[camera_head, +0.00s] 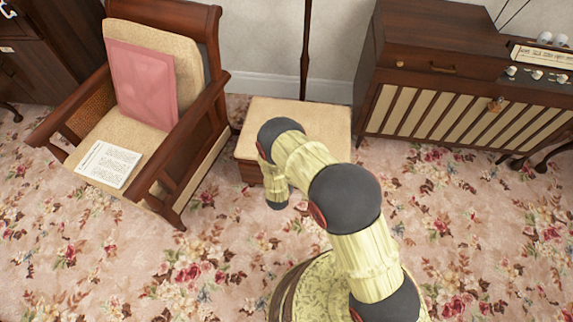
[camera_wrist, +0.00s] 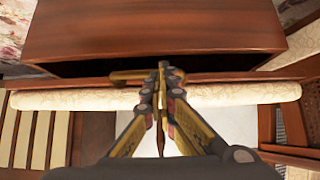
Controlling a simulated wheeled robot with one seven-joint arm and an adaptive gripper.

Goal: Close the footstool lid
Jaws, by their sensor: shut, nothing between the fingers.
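The footstool (camera_head: 325,118) stands against the back wall in the head view, with a cream cushioned lid and a dark wooden body. My arm covers part of its front. The wrist view is upside down: the wooden body (camera_wrist: 150,35) is at the top and the lid's cream cushion (camera_wrist: 70,99) below it. A dark gap shows between body and lid rim, so the lid looks slightly raised. A brass handle (camera_wrist: 128,76) is on the rim. My gripper (camera_wrist: 162,70) is shut and empty, fingertips at the rim beside the handle; I cannot tell whether they touch.
A wooden armchair (camera_head: 190,150) with a pink cushion (camera_head: 145,82) and a paper (camera_head: 108,164) stands left of the footstool. A slatted cabinet (camera_head: 425,112) stands to the right. A thin pole (camera_head: 305,50) is behind. Floral carpet (camera_head: 130,260) is open in front.

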